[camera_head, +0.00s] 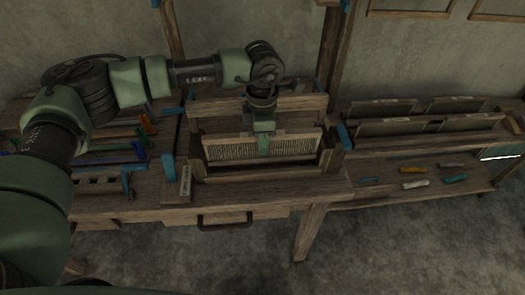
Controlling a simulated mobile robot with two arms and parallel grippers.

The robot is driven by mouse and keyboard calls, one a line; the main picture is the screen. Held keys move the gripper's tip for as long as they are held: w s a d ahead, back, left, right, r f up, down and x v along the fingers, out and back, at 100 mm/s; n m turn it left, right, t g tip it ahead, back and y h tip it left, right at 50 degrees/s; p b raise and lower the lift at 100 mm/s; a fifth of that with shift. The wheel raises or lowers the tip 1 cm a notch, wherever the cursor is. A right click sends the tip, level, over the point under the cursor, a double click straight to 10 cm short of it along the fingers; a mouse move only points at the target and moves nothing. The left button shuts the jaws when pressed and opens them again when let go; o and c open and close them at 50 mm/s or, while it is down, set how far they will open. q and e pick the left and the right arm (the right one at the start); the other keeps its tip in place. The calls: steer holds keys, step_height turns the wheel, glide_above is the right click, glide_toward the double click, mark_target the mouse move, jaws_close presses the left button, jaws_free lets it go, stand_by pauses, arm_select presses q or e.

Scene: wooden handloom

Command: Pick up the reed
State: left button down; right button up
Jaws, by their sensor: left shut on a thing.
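The reed (222,149) is a long, comb-like piece with a wooden top bar and fine pale teeth. It sits at the middle of the wooden loom (262,194), between its side posts. My left gripper (263,146) comes down from above onto the middle of the reed and is shut on it. The gripper covers a small middle part of the reed. Whether the reed's lower edge touches the loom is too small to tell. My right gripper is not in view.
Tall wooden posts (331,50) stand behind the loom. Tools with coloured handles (145,125) lie on the left. On the right, a bench holds framed reed-like pieces (382,110) and several small coloured items (413,170). A drawer handle (225,222) juts from the front.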

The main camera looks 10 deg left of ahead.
arm_select(q)
step_height(320, 180, up, 16)
steer(key=b, duration=0.2)
steer(key=shift+f, duration=0.25)
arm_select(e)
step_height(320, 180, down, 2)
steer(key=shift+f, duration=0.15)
arm_select(q)
steer(key=shift+s, duration=0.1)
